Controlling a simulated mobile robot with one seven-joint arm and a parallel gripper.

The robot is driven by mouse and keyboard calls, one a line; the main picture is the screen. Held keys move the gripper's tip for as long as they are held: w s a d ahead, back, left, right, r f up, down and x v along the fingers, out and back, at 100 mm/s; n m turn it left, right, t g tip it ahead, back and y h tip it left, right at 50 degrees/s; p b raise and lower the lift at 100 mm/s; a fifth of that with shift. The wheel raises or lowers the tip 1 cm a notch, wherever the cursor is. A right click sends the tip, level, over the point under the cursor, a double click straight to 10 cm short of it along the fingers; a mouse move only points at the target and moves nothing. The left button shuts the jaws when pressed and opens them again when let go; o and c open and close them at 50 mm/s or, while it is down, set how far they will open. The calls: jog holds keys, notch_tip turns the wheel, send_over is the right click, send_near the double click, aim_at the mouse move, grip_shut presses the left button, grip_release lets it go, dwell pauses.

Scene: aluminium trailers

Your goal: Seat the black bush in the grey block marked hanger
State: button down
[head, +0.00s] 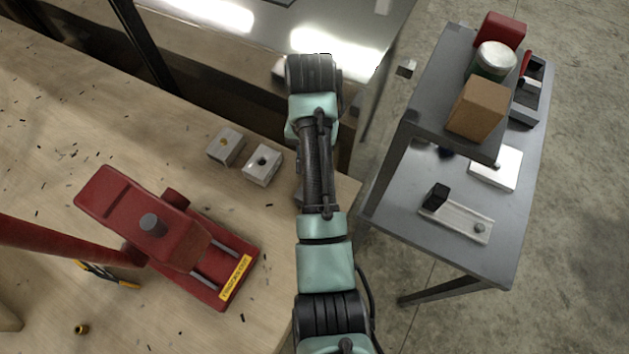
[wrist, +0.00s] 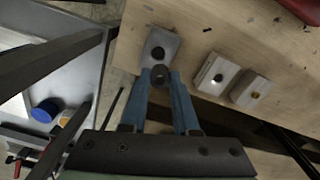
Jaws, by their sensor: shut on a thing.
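My gripper (wrist: 160,86) has two blue fingers shut on the black bush (wrist: 160,74), a short dark cylinder between the tips. A grey block (wrist: 162,46) with a dark round hole lies just beyond the bush in the wrist view. The bush overlaps the block's near side in the picture, not its hole; I cannot tell the gap in height. A second grey block with an open hole (wrist: 216,76) and a third with a brass-coloured centre (wrist: 250,90) sit to its right. No block marking is readable. In the head view my arm hides the gripper and bush.
A red press-like tool (head: 150,225) stands on the wooden bench (head: 270,225). A grey shelf cart (head: 400,205) stands right of the bench across a gap, with a cardboard box (head: 478,108) and jar (head: 494,58) on top. A brass piece (head: 82,329) lies front left.

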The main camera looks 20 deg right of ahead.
jog(key=shift+d+f, duration=0.2)
notch_tip(320, 180, down, 9)
jog(key=shift+r+p, duration=0.1)
jog(key=shift+p, duration=0.4)
jog(key=shift+s, duration=0.2)
jog(key=shift+a+f, duration=0.1)
jog(key=shift+f, duration=0.1)
jog(key=shift+s+f+b, duration=0.3)
jog(key=shift+f+b, duration=0.2)
jog(key=shift+f, duration=0.1)
jog(key=c, duration=0.7)
grip_release()
jog(key=shift+o, duration=0.2)
jog(key=r, duration=0.8)
jog(key=w+r, duration=0.1)
jog(key=r, duration=0.3)
jog(key=shift+r, duration=0.7)
